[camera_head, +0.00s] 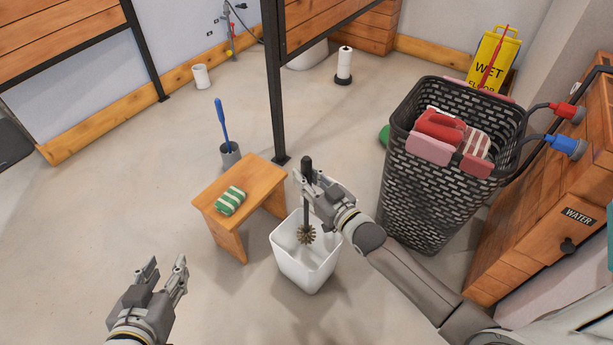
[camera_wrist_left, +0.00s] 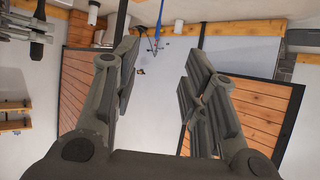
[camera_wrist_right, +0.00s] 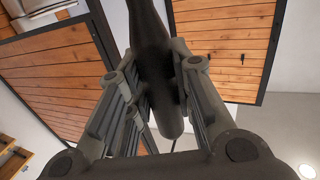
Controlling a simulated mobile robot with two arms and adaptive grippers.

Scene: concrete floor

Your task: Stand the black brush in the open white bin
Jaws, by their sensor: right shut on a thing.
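The black brush (camera_head: 307,168) is upright, its black handle at the top and its round brown bristle head (camera_head: 306,234) at the bottom. My right gripper (camera_head: 303,183) is shut on the handle, which fills the space between the fingers in the right wrist view (camera_wrist_right: 160,75). The open white bin (camera_head: 309,281) stands on the floor below. The bristle head shows against the bin's opening; I cannot tell whether it touches the inside. My left gripper (camera_head: 163,275) is open and empty, low at the left, away from the bin. Its spread fingers also show in the left wrist view (camera_wrist_left: 160,85).
A small wooden bench (camera_head: 260,190) with a green striped sponge (camera_head: 230,201) stands left of the bin. A black laundry basket (camera_head: 432,195) with cloths stands at the right. Floor at left is clear.

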